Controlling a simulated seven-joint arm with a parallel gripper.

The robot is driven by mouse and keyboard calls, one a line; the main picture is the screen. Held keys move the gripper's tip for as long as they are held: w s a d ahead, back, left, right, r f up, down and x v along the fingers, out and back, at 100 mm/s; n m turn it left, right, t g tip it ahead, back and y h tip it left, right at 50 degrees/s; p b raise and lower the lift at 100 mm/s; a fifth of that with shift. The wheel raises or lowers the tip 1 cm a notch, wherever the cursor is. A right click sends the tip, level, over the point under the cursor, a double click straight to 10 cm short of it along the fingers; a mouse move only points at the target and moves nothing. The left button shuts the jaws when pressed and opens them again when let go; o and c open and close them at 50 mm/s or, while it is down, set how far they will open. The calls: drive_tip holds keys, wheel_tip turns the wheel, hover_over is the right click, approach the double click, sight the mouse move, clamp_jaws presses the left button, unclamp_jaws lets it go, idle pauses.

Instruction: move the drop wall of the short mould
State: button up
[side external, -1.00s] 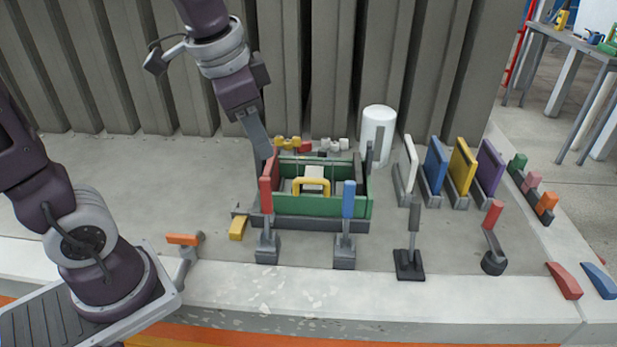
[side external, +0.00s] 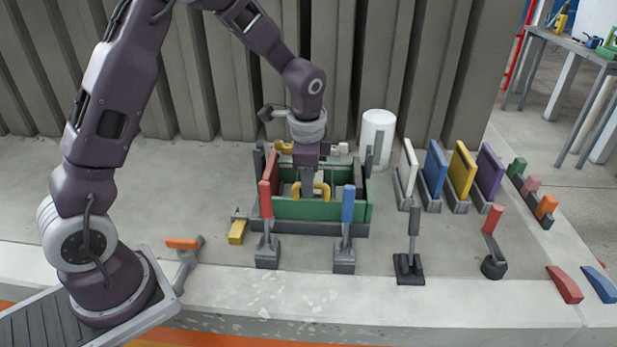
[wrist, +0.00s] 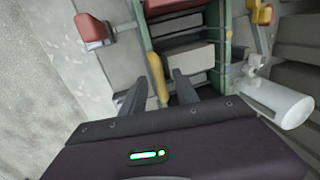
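The mould is a low green-walled box on a dark base. Its front green wall (side external: 290,208) stands upright and has a yellow arched handle (side external: 322,190) at its top middle. The handle also shows in the wrist view (wrist: 157,75). My gripper (side external: 308,186) points down over the mould at this handle. In the wrist view my gripper (wrist: 160,80) is open, one finger on each side of the handle, with gaps visible. A red-handled clamp (side external: 265,200) and a blue-handled clamp (side external: 348,205) stand upright before the front wall. My gripper hides part of the mould's inside.
A white cylinder (side external: 378,132) stands behind right. White, blue (side external: 435,170), yellow and purple panels stand in a row at right. A black-based lever (side external: 410,262) and a red-handled lever (side external: 493,235) stand front right. A corrugated wall rises behind.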

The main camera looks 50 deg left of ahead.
drive_tip(key=shift+c, duration=0.3)
clamp_jaws()
idle(1.1)
